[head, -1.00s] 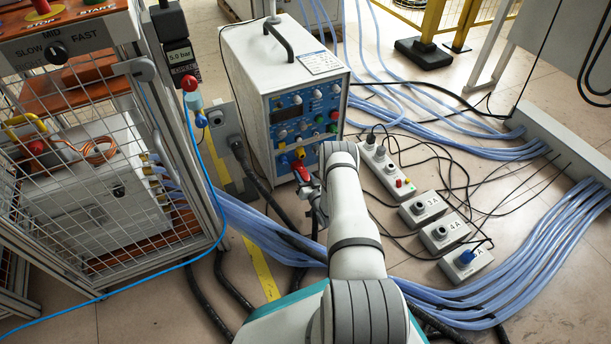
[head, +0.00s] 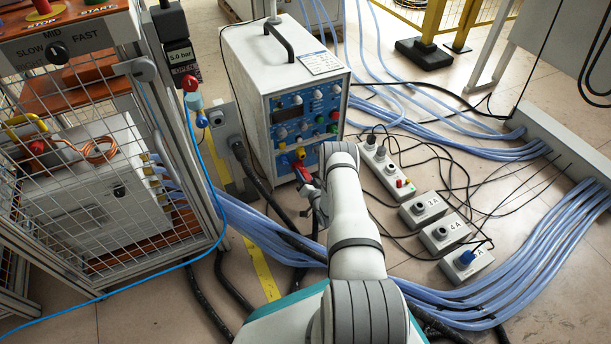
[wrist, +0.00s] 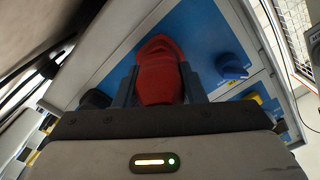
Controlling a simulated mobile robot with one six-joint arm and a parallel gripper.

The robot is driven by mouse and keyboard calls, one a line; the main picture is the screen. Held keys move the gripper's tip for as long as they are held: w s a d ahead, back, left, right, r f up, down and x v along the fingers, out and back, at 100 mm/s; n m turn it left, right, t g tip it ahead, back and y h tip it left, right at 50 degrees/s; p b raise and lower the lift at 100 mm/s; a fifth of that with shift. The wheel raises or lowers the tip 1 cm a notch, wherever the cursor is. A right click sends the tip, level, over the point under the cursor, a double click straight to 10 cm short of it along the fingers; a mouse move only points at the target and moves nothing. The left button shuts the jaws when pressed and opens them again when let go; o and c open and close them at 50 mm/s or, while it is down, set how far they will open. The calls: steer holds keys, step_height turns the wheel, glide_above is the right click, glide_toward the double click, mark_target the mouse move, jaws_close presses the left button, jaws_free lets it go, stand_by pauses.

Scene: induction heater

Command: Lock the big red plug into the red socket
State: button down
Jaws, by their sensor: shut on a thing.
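The big red plug (wrist: 160,75) is between the fingers of my gripper (wrist: 158,84) in the wrist view, and the gripper is shut on it. In the head view the red plug (head: 302,172) shows at the lower front of the grey power unit (head: 262,120), against its blue panel. My gripper (head: 308,185) is partly hidden there by my own arm. The red socket is hidden behind the plug, so I cannot tell how far the plug is seated or whether it is turned. A blue knob (wrist: 231,67) sits right of the plug in the wrist view.
A yellow connector (head: 300,153) is just above the plug. A power strip (head: 388,168) and several numbered socket boxes (head: 440,234) stand on the floor to the right. A wire-mesh cage (head: 90,190) stands left. Black cables and blue hoses (head: 510,265) cross the floor.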

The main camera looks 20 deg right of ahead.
steer(key=shift+m, duration=0.4)
steer(key=shift+w+m, duration=0.1)
steer(key=shift+m, duration=0.7)
steer(key=c, duration=0.8)
jaws_free()
steer(key=shift+c, duration=0.2)
steer(key=s+p, duration=0.3)
steer(key=s, duration=0.5)
